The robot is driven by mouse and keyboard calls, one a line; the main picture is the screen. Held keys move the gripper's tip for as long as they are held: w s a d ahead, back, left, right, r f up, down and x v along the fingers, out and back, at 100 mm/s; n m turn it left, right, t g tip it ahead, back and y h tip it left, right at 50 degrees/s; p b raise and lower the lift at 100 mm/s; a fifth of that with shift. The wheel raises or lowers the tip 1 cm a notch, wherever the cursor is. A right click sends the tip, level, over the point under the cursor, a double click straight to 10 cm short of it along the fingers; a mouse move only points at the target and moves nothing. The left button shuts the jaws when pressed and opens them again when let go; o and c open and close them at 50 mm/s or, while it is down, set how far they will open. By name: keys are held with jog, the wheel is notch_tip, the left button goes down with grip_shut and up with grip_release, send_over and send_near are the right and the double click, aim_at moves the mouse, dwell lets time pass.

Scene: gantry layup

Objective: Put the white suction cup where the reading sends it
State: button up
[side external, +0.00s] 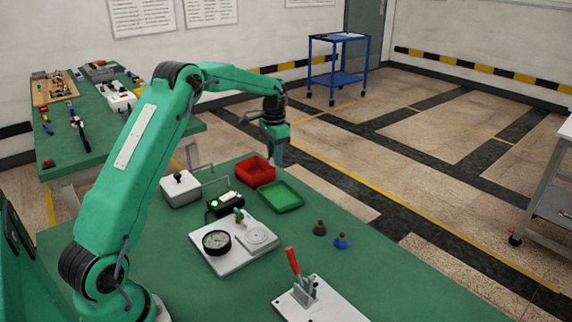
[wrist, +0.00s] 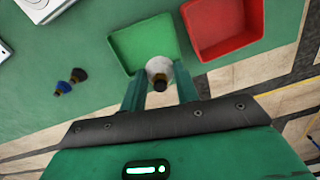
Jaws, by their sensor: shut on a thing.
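In the wrist view the white suction cup (wrist: 158,66) with a dark fitting sits between the two green fingers of my gripper (wrist: 160,85), which is shut on it. It overlaps the edge of the green tray (wrist: 122,45) in that view. The red tray (wrist: 222,52) lies to the right of the green one; both look empty. In the side view my gripper (side external: 279,152) is raised beyond the red tray (side external: 255,173) and green tray (side external: 281,197); the cup is too small to make out there.
A dark cup (side external: 319,228) and a blue cup (side external: 342,241) stand on the green table. A red-handled toggle clamp (side external: 296,268) is at the front. A small black device (side external: 225,203) with a lit display and a white box (side external: 180,188) stand left of the trays.

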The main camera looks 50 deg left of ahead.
jog(key=a+f, duration=0.2)
jog(key=a, duration=0.1)
jog(key=a+f, duration=0.2)
jog(key=a, duration=0.2)
jog(key=a+f, duration=0.3)
jog(key=a, duration=0.1)
jog(key=shift+a, duration=0.2)
jog(key=shift+s, duration=0.1)
jog(key=shift+f, duration=1.95)
jog(key=o, duration=1)
jog(key=shift+f, duration=0.1)
notch_tip(320, 180, up, 12)
